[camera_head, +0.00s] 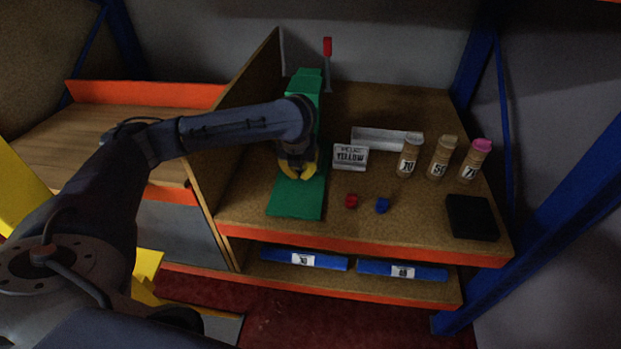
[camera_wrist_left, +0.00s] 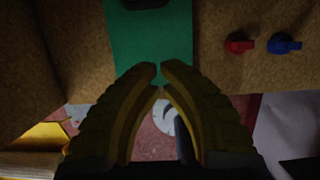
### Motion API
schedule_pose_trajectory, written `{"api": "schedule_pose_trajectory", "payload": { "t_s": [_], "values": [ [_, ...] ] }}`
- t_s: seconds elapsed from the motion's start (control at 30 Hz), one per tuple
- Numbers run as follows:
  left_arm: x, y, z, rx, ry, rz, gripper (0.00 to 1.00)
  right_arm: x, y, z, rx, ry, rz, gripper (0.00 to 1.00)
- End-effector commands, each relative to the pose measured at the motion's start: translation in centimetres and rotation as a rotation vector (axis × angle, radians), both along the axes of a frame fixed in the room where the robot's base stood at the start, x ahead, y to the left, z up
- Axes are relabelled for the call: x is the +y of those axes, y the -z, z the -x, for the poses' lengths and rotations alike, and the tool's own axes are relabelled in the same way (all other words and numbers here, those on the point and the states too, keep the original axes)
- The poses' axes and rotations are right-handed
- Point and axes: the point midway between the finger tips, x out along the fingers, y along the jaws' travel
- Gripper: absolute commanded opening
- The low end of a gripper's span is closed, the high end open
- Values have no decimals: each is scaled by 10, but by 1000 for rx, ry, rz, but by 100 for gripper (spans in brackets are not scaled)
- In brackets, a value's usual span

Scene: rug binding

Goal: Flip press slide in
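The green press (camera_head: 297,200) stands on the wooden shelf, with a long flat base toward the front and a taller body at the back. A lever with a red knob (camera_head: 327,47) stands upright at the press's back right. My left gripper (camera_head: 299,176) is over the green base, in front of the tall body, and hides part of it. In the left wrist view its yellow-padded fingertips (camera_wrist_left: 160,68) nearly meet, with nothing visible between them. The green base (camera_wrist_left: 150,40) lies beyond them, with a dark part at the top edge. The slide cannot be clearly made out. My right gripper is not in view.
A wooden partition (camera_head: 252,100) rises left of the press. To the right are a label card (camera_head: 350,157), a white tray (camera_head: 385,138), numbered bottles (camera_head: 439,157), a red piece (camera_head: 351,201), a blue piece (camera_head: 382,205) and a black box (camera_head: 471,217). Blue bins (camera_head: 303,259) sit below.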

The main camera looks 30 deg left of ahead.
Motion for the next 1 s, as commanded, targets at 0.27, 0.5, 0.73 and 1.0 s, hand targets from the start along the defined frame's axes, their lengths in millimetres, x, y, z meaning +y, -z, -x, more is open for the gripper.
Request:
{"api": "schedule_pose_trajectory", "payload": {
  "t_s": [0.27, 0.5, 0.73, 1.0],
  "values": [
    [5, 28, -5, 11, -8, -1, 0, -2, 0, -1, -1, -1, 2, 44],
    [9, 70, -16, 10, -7, 1, 0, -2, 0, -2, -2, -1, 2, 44],
    [15, 97, -33, 5, -8, 0, 0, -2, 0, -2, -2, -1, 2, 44],
    [24, 102, -55, 6, -6, 0, 0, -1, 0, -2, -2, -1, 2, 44]
  ]
}}
